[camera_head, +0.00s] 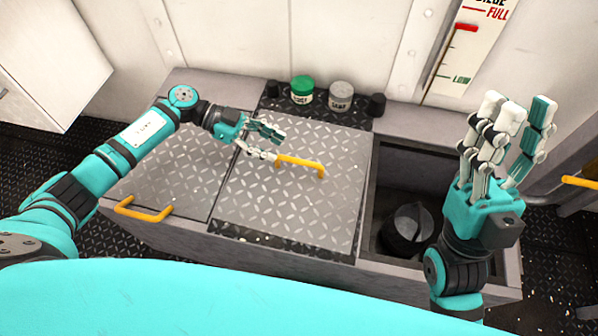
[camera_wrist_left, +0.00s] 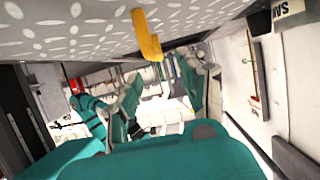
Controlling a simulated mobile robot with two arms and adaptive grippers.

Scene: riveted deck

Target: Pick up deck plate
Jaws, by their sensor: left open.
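The deck plate (camera_head: 290,200) is a grey diamond-tread panel with a yellow handle (camera_head: 300,165) near its middle. It lies on the low bench, left of an open recess. My left gripper (camera_head: 270,143) is open at the left end of that handle, with its fingers pointing right. In the left wrist view the yellow handle (camera_wrist_left: 146,38) shows just ahead of the open fingers, with the plate's tread surface (camera_wrist_left: 70,35) at the top. I cannot tell whether a finger touches the handle. My right gripper (camera_head: 515,125) is raised, open and empty over the right side of the recess.
A second tread plate (camera_head: 170,175) with a yellow handle (camera_head: 144,209) lies to the left. A green-lidded jar (camera_head: 302,90) and a grey jar (camera_head: 341,96) stand behind the plate. The open recess (camera_head: 410,180) holds a dark round object (camera_head: 405,230). A gauge board (camera_head: 470,50) is on the wall.

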